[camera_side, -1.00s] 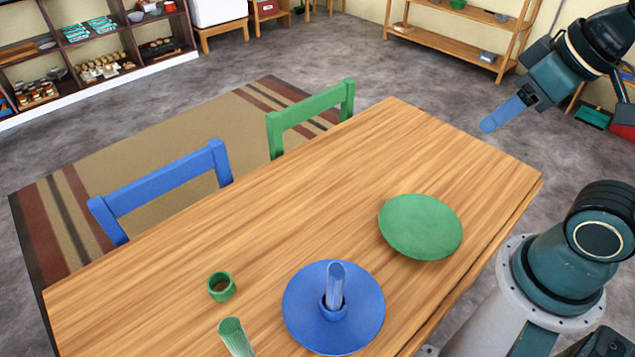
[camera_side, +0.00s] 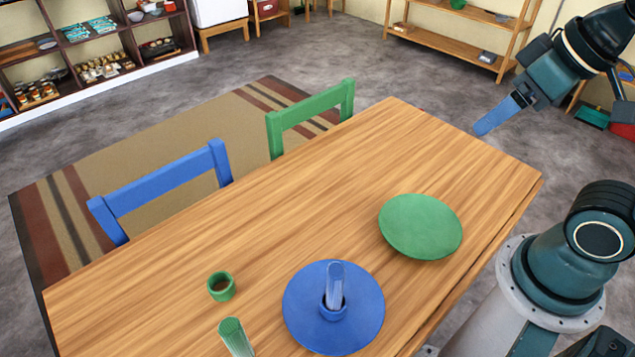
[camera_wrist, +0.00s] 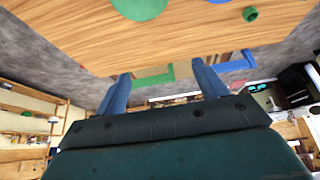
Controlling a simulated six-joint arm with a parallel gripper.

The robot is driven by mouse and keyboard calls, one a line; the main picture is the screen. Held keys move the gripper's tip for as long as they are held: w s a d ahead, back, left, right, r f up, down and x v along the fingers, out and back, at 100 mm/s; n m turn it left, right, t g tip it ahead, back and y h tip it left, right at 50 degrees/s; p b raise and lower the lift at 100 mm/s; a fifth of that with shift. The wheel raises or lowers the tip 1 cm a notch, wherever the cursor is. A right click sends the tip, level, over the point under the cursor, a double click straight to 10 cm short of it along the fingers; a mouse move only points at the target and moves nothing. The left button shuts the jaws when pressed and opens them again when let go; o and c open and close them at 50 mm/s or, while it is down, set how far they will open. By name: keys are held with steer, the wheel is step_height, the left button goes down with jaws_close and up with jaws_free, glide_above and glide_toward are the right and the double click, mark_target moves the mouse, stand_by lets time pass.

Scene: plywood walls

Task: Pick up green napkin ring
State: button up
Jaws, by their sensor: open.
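The green napkin ring (camera_side: 222,286) stands on the wooden table (camera_side: 400,140), left of the blue plate, with its opening facing up. It also shows in the wrist view (camera_wrist: 250,14) near the top edge. My gripper (camera_side: 482,130) is at the upper right, past the table's far right corner and well away from the ring. In the wrist view its two blue fingers (camera_wrist: 158,84) are spread apart with nothing between them.
A blue plate (camera_side: 300,325) holds a blue ring with a rolled blue cloth in it. A green plate (camera_side: 420,227) lies to its right. A rolled green cloth (camera_side: 235,338) stands near the green ring. A blue chair (camera_side: 165,182) and green chair (camera_side: 310,106) stand along the far edge.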

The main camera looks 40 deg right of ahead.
steer(key=w+a+f+n+g+y, duration=0.15)
steer(key=w+a+n, duration=0.25)
steer(key=w+a, duration=0.4)
steer(key=w+a+f+n+y, duration=0.1)
steer(key=w+a+f+n, duration=0.2)
steer(key=w+a, duration=0.5)
steer(key=w+a+f+n+g+y, duration=0.1)
steer(key=w+a+f+n, duration=0.2)
steer(key=a+f, duration=0.5)
steer(key=w+a+f+n+g, duration=0.1)
steer(key=w+a+f+n, duration=0.2)
steer(key=a+f, duration=0.5)
step_height(320, 180, down, 3)
steer(key=shift+w+a+r+y, duration=0.1)
steer(key=shift+w+a+y, duration=0.2)
steer(key=shift+w, duration=0.35)
glide_toward(219, 291)
steer(key=shift+a+f, duration=0.15)
steer(key=shift+f, duration=0.35)
steer(key=shift+g, duration=0.25)
steer(key=shift+x, duration=2.55)
